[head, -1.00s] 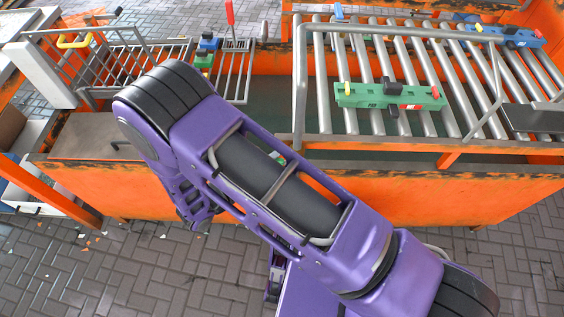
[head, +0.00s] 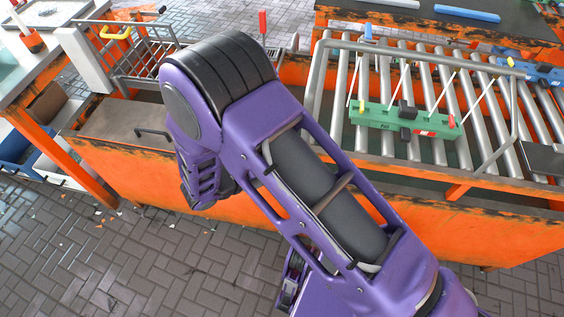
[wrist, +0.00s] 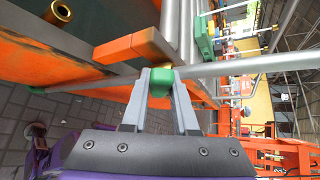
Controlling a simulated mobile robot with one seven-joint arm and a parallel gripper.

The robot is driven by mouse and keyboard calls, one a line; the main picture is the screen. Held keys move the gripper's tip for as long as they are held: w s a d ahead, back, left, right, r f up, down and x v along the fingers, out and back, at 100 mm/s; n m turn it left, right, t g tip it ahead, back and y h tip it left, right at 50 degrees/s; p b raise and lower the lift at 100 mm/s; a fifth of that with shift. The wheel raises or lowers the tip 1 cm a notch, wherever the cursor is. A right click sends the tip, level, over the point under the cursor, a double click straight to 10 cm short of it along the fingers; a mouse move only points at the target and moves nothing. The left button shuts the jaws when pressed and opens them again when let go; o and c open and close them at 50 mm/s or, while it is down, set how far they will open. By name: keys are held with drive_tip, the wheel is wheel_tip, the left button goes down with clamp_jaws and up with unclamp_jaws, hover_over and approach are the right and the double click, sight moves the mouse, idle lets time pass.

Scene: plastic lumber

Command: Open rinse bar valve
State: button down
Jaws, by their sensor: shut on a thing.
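In the wrist view my gripper (wrist: 161,78) is shut on a small green knob (wrist: 160,88), which I take to be the rinse bar valve. The knob sits between the fingertips, right at a grey pipe (wrist: 250,67) that crosses the view. In the head view my purple arm hides the gripper and the valve. The grey rinse bar pipe (head: 430,56) runs above the rollers there. Thin white streaks (head: 437,97) slant down from it at several places, towards a green plastic block (head: 385,117) lying on the rollers.
The roller conveyor (head: 455,150) is set in an orange trough (head: 400,195). A wire basket (head: 140,55) stands at the left. A blue piece (head: 540,72) lies on the rollers at far right. A brass-ended opening (wrist: 61,11) shows in the wrist view. Paved floor is clear in front.

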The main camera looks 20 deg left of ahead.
drive_tip(key=shift+d+r+m+y, duration=0.3)
drive_tip(key=shift+r+m, duration=0.1)
drive_tip(key=shift+r, duration=0.15)
drive_tip(key=shift+w+d+r+m+g+y+p, duration=0.1)
drive_tip(key=shift+d+r+m+g+y+p, duration=0.15)
drive_tip(key=shift+y, duration=0.25)
drive_tip(key=shift+w+d+r+m+g+y+p, duration=0.1)
drive_tip(key=shift+d+r+m+g+y, duration=0.1)
drive_tip(key=shift+m+g+y, duration=0.25)
drive_tip(key=c, duration=0.7)
unclamp_jaws()
drive_tip(key=shift+d, duration=0.1)
drive_tip(key=shift+f, duration=0.1)
